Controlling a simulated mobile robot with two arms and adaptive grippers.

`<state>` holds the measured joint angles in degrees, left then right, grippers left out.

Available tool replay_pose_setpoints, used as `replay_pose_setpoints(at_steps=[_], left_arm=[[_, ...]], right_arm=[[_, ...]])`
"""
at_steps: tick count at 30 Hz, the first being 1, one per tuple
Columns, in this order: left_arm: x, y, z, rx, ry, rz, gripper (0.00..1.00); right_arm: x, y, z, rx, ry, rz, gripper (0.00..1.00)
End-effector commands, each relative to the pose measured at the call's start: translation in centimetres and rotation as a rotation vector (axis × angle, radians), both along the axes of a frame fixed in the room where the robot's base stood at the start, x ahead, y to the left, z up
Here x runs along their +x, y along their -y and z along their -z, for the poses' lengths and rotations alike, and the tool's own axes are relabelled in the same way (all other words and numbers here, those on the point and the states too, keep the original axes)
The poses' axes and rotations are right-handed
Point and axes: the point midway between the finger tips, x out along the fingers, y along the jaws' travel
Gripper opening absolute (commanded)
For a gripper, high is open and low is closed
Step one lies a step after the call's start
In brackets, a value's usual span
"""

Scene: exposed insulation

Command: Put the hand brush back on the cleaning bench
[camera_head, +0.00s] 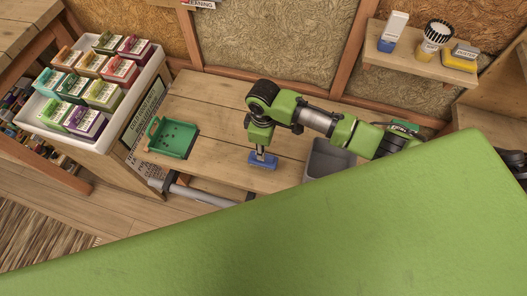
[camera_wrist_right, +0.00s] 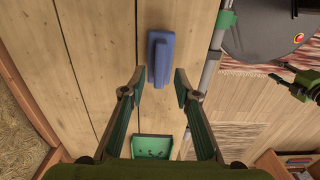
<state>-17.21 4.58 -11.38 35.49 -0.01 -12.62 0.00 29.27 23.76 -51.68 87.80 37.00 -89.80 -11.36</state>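The blue hand brush (camera_head: 263,163) lies on the wooden cleaning bench (camera_head: 218,110) near its front edge. In the right wrist view the brush (camera_wrist_right: 161,58) lies flat on the planks. My right gripper (camera_head: 263,153) points down just over the brush. In the right wrist view my right gripper (camera_wrist_right: 159,83) is open, with the near end of the brush showing between its fingertips. I cannot tell the remaining height gap. A green and black part at the right of that view looks like my left gripper (camera_wrist_right: 292,84), too small to read.
A green dustpan (camera_head: 174,138) lies left of the brush, and a grey bin (camera_head: 329,160) stands to the right. A white tray (camera_head: 50,112) of coloured boxes is at the left. A wall shelf (camera_head: 420,62) holds several cleaning items. A large green surface blocks the lower head view.

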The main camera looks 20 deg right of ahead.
Motion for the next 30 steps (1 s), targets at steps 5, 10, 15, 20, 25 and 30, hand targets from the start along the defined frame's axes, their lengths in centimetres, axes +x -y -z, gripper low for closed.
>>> replay_pose_setpoints(at_steps=[5,10,15,20,25,30], left_arm=[[0.0,0.0,-0.3,0.0,0.0,0.0,0.4],[0.0,0.0,-0.4,0.0,0.0,0.001,0.4],[0.0,0.0,-0.4,0.0,0.0,0.001,0.4],[0.0,0.0,-0.4,0.0,0.0,0.002,0.4],[0.0,0.0,-0.4,0.0,0.001,0.002,0.4],[0.0,0.0,-0.4,0.0,0.001,0.002,0.4]], right_arm=[[0.1,0.0,-4.1,0.001,0.003,-0.001,0.29],[0.0,0.0,-6.5,0.0,0.001,0.001,0.29],[0.0,0.0,-7.5,0.0,0.0,0.0,0.29],[0.0,0.0,-7.5,-0.001,-0.001,0.0,0.29],[0.0,0.0,-7.5,-0.001,-0.001,0.0,0.29],[0.0,0.0,-7.5,0.0,-0.001,0.0,0.29]])
